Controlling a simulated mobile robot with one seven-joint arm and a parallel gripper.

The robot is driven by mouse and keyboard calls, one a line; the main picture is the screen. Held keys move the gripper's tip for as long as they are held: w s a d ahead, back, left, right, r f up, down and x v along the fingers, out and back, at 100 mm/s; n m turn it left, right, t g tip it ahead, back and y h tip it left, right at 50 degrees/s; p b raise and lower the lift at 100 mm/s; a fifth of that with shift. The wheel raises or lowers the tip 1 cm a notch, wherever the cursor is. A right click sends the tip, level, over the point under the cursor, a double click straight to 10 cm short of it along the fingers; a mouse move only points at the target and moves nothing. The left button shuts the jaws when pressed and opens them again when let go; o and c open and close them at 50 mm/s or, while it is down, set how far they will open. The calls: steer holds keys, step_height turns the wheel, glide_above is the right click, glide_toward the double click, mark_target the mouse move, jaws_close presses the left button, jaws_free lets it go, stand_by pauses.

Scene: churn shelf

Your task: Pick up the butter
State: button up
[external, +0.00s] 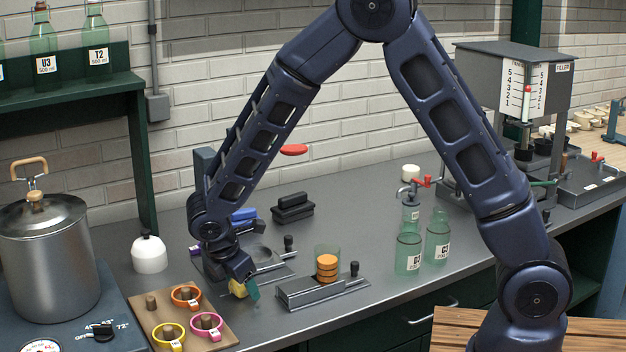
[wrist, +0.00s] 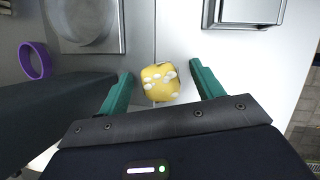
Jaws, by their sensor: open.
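The butter (wrist: 161,84) is a small yellow lump with pale white spots. In the wrist view it lies on the grey counter between my two green fingertips, with a gap on both sides. In the external view the butter (external: 238,288) shows near the counter's front edge, partly hidden by my gripper. My gripper (external: 240,284) is open and points down over the butter. It also shows in the wrist view (wrist: 162,85), with one finger on each side of the butter.
A metal slide fixture (external: 322,292) with orange discs in a clear cylinder stands to the right. A board (external: 150,308) with coloured rings is to the left. A purple ring (wrist: 35,61) lies beside a metal plate (wrist: 88,50).

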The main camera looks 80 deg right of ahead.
steer(key=c, duration=1.1)
steer(key=shift+o, duration=0.2)
steer(key=shift+r, duration=0.15)
